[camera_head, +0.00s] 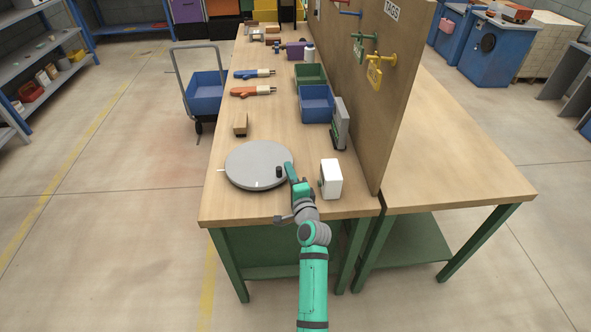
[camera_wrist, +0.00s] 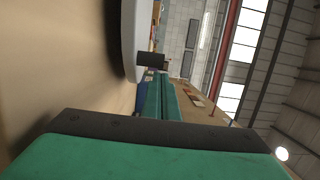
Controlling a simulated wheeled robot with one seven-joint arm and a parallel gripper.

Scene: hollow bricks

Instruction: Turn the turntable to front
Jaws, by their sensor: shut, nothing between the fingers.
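The turntable (camera_head: 252,163) is a round grey disc on the near part of the wooden table. A short black knob (camera_head: 279,171) stands up near its right edge, and a small white mark shows on the table at its left. My gripper (camera_head: 288,167) is shut and empty, right beside the knob at the disc's right edge; I cannot tell whether it touches. In the wrist view the turntable's edge (camera_wrist: 130,40) and the black knob (camera_wrist: 150,59) show sideways, just past my gripper's green fingers (camera_wrist: 162,97).
A white box (camera_head: 331,180) stands just right of my gripper. A small brown block (camera_head: 240,124) lies behind the turntable. A grey upright item (camera_head: 340,124), a blue bin (camera_head: 317,104) and a tall board (camera_head: 392,110) stand at the right. The table's front left is clear.

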